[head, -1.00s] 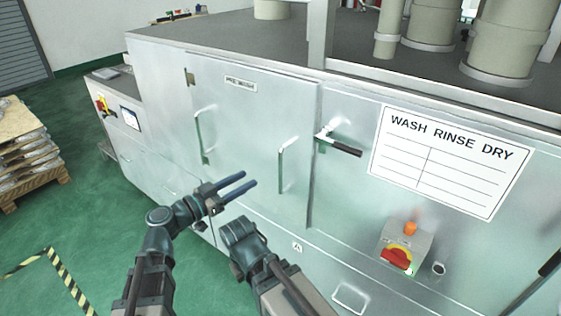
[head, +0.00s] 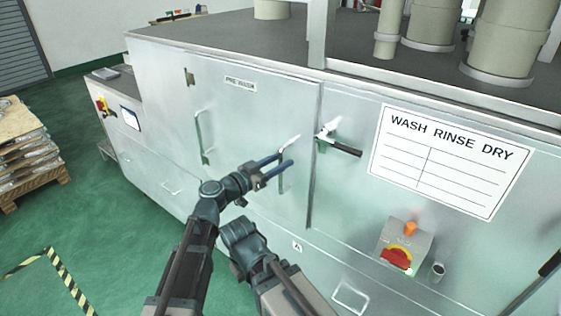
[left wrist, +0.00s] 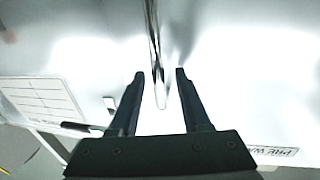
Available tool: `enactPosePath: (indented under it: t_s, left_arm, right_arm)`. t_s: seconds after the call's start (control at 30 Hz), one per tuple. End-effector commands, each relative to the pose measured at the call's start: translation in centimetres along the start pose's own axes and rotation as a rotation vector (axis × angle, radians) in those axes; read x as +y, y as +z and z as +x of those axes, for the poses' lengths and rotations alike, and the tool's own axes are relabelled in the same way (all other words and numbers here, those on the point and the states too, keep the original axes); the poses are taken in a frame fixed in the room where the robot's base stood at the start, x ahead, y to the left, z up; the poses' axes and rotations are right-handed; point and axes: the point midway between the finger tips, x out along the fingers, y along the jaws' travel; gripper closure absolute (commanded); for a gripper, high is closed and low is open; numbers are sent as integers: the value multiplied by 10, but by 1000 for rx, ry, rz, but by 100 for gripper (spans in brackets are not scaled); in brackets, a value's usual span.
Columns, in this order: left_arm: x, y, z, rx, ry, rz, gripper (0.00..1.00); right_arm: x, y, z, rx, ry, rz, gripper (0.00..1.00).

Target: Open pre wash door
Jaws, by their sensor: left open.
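The pre wash door (head: 240,120) is a grey metal panel with a "PRE WASH" label, and it looks shut. It carries two upright bar handles: a left one (head: 200,137) and a right one (head: 295,139). My left gripper (head: 285,158) is open at the right handle. In the left wrist view the bar handle (left wrist: 154,45) runs between the two spread fingers (left wrist: 159,72), with a gap on each side. A lever latch (head: 345,147) with a black grip sits just right of the door's edge. My right gripper does not show.
A "WASH RINSE DRY" board (head: 445,158) and a control box with a red switch (head: 398,257) are on the machine's front at the right. A loaded pallet (head: 28,150) stands at the far left. The green floor before the machine's left part is clear.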

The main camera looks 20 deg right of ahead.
Motion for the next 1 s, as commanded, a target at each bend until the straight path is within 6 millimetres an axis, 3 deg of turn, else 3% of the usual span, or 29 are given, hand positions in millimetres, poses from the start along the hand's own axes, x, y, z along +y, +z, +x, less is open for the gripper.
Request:
enactPosePath:
  t_s: [0.37, 0.63, 1.0]
  left_arm:
    - [1, 0, 5, 0, 1, 0, 53]
    - [0, 0, 5, 0, 1, 0, 98]
    - [0, 0, 5, 0, 1, 0, 100]
  right_arm:
    - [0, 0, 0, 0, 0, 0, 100]
    - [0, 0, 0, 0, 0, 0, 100]
    - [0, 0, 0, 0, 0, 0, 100]
